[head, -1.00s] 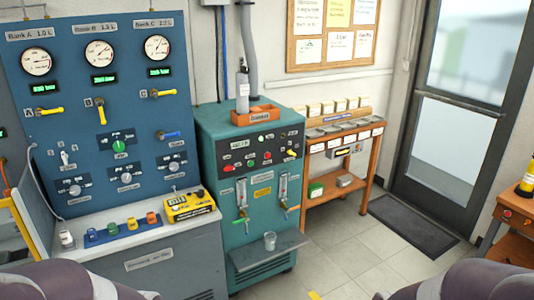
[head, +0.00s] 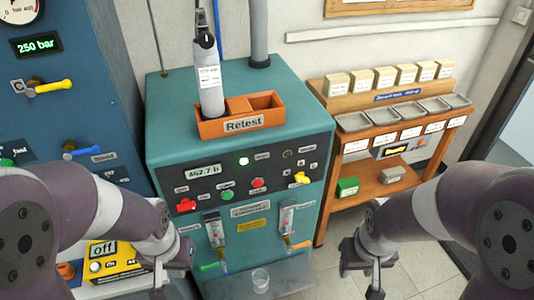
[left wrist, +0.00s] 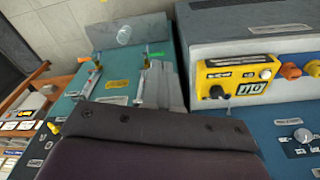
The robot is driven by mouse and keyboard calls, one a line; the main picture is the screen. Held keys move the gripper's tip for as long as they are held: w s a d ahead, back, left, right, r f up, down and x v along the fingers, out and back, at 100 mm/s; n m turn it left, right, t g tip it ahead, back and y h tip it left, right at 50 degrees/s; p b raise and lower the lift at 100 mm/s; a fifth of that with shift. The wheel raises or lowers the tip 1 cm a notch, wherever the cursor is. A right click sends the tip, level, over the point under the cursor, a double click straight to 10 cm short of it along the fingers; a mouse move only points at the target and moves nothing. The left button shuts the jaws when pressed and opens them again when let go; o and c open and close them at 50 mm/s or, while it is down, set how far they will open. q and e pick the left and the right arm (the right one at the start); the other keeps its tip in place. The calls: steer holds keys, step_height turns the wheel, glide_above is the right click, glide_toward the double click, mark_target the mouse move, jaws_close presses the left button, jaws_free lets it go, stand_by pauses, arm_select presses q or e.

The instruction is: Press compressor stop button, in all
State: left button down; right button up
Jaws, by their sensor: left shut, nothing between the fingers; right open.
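The teal compressor cabinet (head: 240,150) stands at the centre of the head view. Its front panel has a red round button (head: 257,183), a green button (head: 226,195) to its left, and a red knob (head: 186,205) further left. The small labels are too blurred to read, so I cannot tell from them which is stop. My left gripper (head: 178,258) is shut and empty, in front of the panel's lower left. My right gripper (head: 362,265) is open and empty, right of the cabinet. Neither appears to touch a button.
A display (head: 202,171) reads about 462.7, near a lit white lamp (head: 244,161). A yellow box (head: 118,262) marked off sits at lower left. A clear cup (head: 260,280) stands on the cabinet's ledge. An orange Retest tray (head: 212,128) holds a grey cylinder (head: 208,85).

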arm_select(q)
steer(key=t+h, duration=0.6)
steer(key=t, duration=0.6)
glide_toward(258, 184)
steer(key=s+d+f, duration=0.3)
steer(key=s+d, duration=0.1)
steer(key=d, duration=0.3)
steer(key=shift+s+d+f+n+b, duration=0.15)
steer(key=shift+n+b, duration=0.15)
steer(key=shift+n, duration=0.1)
arm_select(e)
steer(key=shift+s+a+f, duration=0.1)
steer(key=shift+s+f, duration=0.05)
arm_select(q)
steer(key=w+a+b, duration=0.1)
steer(key=w+a, duration=0.1)
steer(key=w, duration=0.6)
steer(key=shift+w+a+b, duration=0.25)
steer(key=shift+a+b, duration=0.15)
arm_select(e)
steer(key=shift+f, duration=0.95)
